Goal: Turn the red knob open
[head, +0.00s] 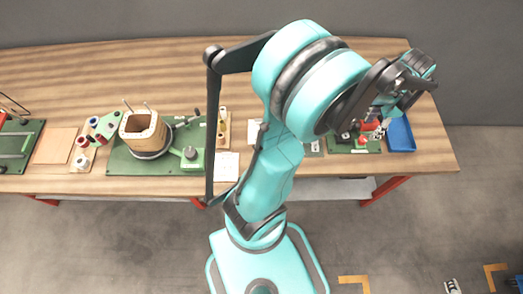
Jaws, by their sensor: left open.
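A small red part (370,126), which looks like the red knob, shows at the right end of the bench. It stands over a small green base plate (368,149) and is partly covered by my gripper. A second, smaller red spot lies just below it, too small to make out. My left gripper (379,118) is open and points down right at the red part. I cannot tell whether its fingers touch the knob or stand around it. My right gripper is out of view.
A blue tray (401,134) sits just right of the green plate. The wooden bench (70,80) is bare at the back left. My arm hides the bench's middle.

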